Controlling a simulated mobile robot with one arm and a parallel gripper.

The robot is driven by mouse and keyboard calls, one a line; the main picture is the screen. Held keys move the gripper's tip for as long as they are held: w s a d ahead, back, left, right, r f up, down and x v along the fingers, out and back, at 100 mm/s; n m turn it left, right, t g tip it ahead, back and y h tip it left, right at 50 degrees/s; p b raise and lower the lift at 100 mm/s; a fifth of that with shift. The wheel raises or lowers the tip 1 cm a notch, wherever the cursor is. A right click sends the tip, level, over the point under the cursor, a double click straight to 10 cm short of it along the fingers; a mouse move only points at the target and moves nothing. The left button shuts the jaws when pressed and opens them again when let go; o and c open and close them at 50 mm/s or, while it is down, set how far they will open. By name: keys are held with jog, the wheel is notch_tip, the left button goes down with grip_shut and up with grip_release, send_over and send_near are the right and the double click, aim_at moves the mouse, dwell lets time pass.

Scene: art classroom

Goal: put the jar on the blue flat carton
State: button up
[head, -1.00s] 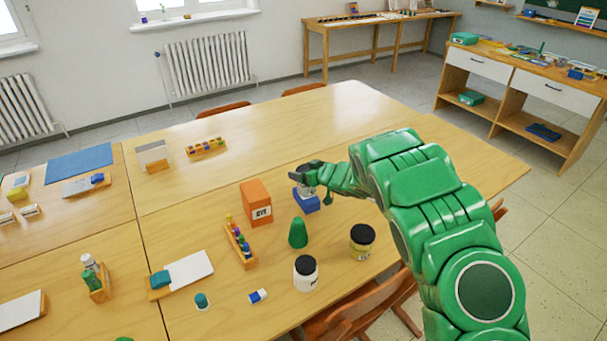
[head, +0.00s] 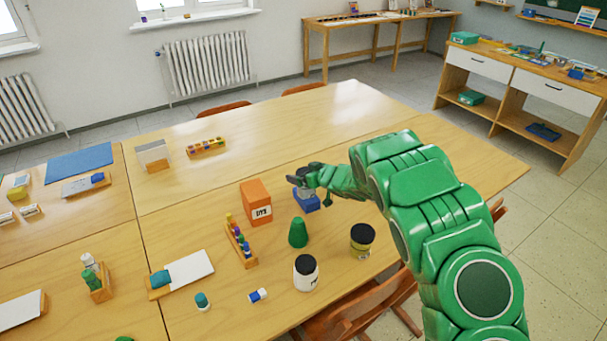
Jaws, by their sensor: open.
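The blue flat carton (head: 312,204) lies on the table right of the orange box. A small pale jar (head: 304,192) appears to stand upright on the carton, its upper part partly hidden by my gripper. My gripper (head: 296,178) is open, at the top of this small jar, with its dark fingers pointing left. Whether the fingers still touch the jar cannot be told. Two larger jars with black lids stand nearer on the table: a white one (head: 306,274) and a yellowish one (head: 361,243).
A white board with a teal block (head: 183,275) lies further left. The table's far right is clear.

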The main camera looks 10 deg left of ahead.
jog(key=v, duration=1.2)
jog(key=shift+r, duration=0.15)
